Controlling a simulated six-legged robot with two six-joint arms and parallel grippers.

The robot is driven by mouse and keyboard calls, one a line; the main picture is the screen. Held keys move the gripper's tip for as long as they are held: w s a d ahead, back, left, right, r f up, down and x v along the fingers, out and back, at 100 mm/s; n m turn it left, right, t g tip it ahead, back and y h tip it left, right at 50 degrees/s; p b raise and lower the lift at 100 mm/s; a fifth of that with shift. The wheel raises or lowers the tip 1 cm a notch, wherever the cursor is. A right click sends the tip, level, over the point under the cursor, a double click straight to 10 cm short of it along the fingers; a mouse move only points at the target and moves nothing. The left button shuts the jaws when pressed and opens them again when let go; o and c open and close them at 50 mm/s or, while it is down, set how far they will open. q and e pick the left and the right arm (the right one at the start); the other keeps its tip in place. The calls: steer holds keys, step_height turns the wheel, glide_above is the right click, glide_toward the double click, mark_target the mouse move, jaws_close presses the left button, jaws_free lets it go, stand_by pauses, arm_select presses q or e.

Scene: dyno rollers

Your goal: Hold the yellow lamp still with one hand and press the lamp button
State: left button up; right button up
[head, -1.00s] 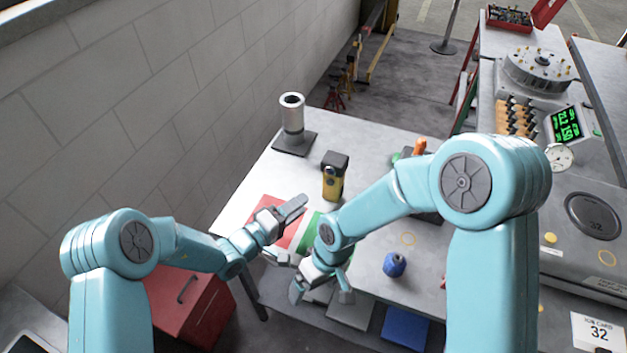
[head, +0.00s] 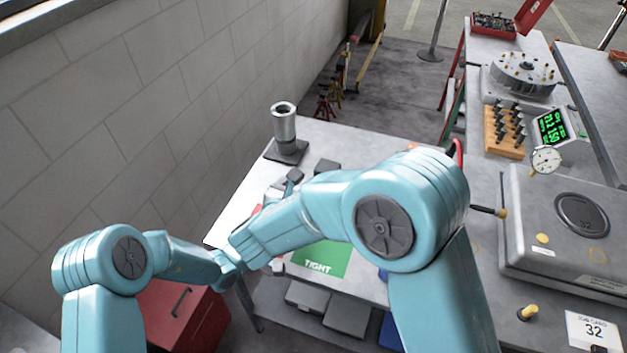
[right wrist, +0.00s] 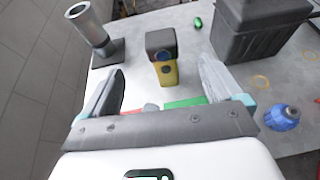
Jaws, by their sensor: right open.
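The yellow lamp (right wrist: 165,72) stands upright on the table in the right wrist view, with a yellow body, a dark head and a small round bluish spot facing me. In the head view only its dark top (head: 327,167) shows behind my right arm. My right gripper (right wrist: 160,85) is open and empty; the lamp is beyond and between its fingers, apart from them. Grey finger parts show past my right arm in the head view; I cannot tell which gripper they belong to. My left arm ends behind the right arm, hiding its gripper's opening. I cannot make out the button for certain.
A metal cylinder on a dark base (head: 285,135) stands left of the lamp. A green mat marked TIGHT (head: 322,260) lies in front. A red cabinet (head: 175,310) stands below left.

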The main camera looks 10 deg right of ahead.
mark_target(327, 168)
steer(key=x, duration=1.5)
steer(key=shift+w+d+f, duration=0.15)
steer(key=shift+w+f, duration=0.1)
steer(key=shift+f, duration=0.05)
arm_select(q)
steer(key=shift+s, duration=0.1)
arm_select(e)
steer(key=shift+s, duration=0.1)
steer(key=c, duration=1.2)
arm_select(q)
jaws_close()
arm_select(e)
steer(key=shift+c, duration=0.3)
